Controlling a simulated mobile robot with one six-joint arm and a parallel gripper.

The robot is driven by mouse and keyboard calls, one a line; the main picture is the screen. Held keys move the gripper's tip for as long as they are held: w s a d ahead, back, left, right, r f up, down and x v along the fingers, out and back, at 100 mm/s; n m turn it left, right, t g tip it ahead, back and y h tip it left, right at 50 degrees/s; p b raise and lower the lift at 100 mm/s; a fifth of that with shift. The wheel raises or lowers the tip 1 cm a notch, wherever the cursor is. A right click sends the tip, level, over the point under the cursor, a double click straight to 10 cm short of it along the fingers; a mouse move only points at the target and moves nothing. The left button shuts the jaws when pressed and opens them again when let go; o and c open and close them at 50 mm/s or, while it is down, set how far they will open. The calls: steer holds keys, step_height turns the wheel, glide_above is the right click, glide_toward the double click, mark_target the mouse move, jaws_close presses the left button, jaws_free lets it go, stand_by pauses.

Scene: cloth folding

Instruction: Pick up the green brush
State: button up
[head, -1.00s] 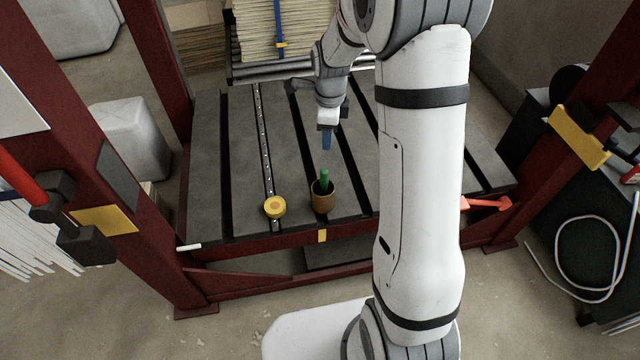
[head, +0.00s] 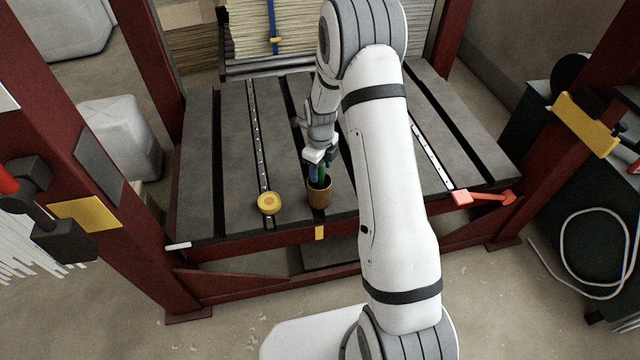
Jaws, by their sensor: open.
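The green brush (head: 322,172) stands upright in a brown cup (head: 319,196) near the front edge of the grey slotted table (head: 215,215). Only its upper part shows above the rim. The gripper partly hides the brush top. I cannot tell whether the fingers touch it.
A yellow round tape-like object (head: 269,203) lies on the table left of the cup. A red-handled tool (head: 483,197) lies at the front right edge. Red posts (head: 150,150) flank the table. The table's left part is clear.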

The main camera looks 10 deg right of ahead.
steer(key=shift+f, duration=0.5)
steer(key=shift+c, duration=0.5)
steer(key=shift+r, duration=0.1)
steer(key=c, duration=1)
steer(key=shift+r, duration=0.1)
